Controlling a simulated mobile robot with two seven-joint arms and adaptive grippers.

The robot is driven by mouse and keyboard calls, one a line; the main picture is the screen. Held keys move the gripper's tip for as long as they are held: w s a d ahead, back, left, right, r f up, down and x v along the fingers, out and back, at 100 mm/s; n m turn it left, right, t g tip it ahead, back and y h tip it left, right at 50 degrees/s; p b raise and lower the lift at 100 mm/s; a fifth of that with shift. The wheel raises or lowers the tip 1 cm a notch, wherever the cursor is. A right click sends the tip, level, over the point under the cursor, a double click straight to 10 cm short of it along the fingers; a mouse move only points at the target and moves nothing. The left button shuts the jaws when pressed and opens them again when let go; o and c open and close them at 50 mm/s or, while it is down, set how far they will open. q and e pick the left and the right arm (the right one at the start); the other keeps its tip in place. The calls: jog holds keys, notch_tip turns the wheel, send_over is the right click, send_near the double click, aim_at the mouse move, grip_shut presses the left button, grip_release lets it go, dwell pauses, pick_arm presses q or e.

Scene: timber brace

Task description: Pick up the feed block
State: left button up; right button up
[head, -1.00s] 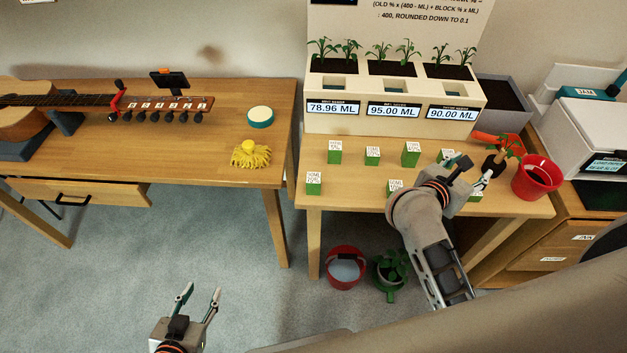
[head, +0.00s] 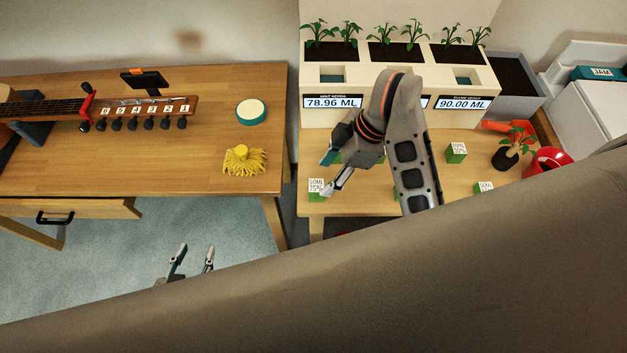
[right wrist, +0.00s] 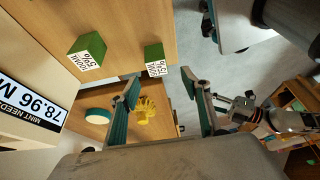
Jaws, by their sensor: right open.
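Several green feed blocks with white labels stand on the right table; which one the task means is not shown. One block (head: 317,188) is at the table's front left, close to my right gripper (head: 330,172). In the right wrist view this block (right wrist: 155,58) lies beyond and between the open fingertips of my right gripper (right wrist: 160,86), apart from them. Another block (right wrist: 88,48), labelled 100 ML 5%, stands beside it. More blocks (head: 456,150) (head: 484,187) stand farther right. My right arm hides others. My left gripper (head: 196,254) is open and empty over the floor.
A planter with seedlings and ML displays (head: 333,103) stands behind the blocks. A potted plant (head: 508,157) and a red pot (head: 546,160) are at the right. The left table holds a yellow mop-like thing (head: 244,162) and a round white-topped tin (head: 251,112).

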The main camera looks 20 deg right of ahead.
aim_at(315, 185)
jog(key=x, duration=0.2)
jog(key=b+x, duration=0.1)
jog(key=x, duration=0.3)
jog(key=shift+w+f, duration=0.15)
jog(key=shift+w, duration=0.15)
jog(key=shift+d, duration=0.1)
jog(key=shift+c, duration=0.3)
jog(key=c, duration=1.2)
